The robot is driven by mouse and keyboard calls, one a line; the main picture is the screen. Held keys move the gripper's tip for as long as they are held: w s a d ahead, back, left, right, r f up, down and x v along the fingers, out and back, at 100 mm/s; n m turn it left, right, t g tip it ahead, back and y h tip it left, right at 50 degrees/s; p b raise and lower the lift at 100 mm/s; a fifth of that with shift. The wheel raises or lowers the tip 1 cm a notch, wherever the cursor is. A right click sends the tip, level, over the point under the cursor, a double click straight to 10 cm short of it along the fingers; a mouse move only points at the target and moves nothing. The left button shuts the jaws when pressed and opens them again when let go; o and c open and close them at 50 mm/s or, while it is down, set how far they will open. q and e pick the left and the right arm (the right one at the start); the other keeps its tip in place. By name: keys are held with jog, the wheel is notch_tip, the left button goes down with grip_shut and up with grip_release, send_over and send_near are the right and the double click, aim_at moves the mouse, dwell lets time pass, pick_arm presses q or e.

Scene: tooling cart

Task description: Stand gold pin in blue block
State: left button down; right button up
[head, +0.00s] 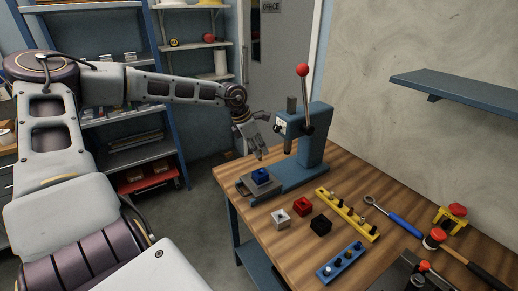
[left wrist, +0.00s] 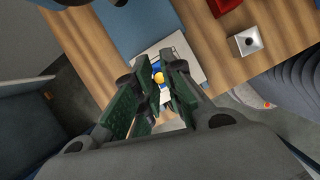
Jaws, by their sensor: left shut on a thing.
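The blue block (head: 261,176) sits on a grey plate (head: 252,186) at the foot of the blue press. In the left wrist view the blue block (left wrist: 177,43) shows partly beyond the fingertips, with the grey plate around it. My left gripper (head: 260,154) points down above the block. It is shut on the gold pin (left wrist: 158,73), whose rounded gold end shows between the finger pads. The rest of the pin is hidden by the fingers. I cannot tell whether the pin touches the block. My right gripper is not in view.
The press (head: 314,140) with its red-knobbed lever stands close beside my left gripper. White (head: 281,217), red (head: 302,206) and black (head: 321,225) blocks stand nearer. A yellow rack (head: 347,214), a blue rack (head: 341,262) and a wrench (head: 394,217) lie to the right.

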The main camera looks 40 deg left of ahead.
pick_arm(q)
jog(key=shift+f, duration=0.2)
jog(key=shift+f+b, duration=0.65)
jog(key=shift+f, duration=1.1)
jog(key=shift+f+b, duration=0.4)
jog(key=shift+f, duration=0.1)
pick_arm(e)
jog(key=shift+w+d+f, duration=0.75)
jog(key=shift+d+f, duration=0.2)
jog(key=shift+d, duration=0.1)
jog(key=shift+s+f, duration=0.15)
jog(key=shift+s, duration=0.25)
pick_arm(q)
jog(key=shift+f+b, duration=0.2)
jog(key=shift+b, duration=0.7)
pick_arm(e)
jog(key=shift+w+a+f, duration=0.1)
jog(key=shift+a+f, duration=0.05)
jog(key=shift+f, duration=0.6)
pick_arm(q)
jog(key=shift+f+b, duration=0.25)
jog(key=shift+b, duration=0.1)
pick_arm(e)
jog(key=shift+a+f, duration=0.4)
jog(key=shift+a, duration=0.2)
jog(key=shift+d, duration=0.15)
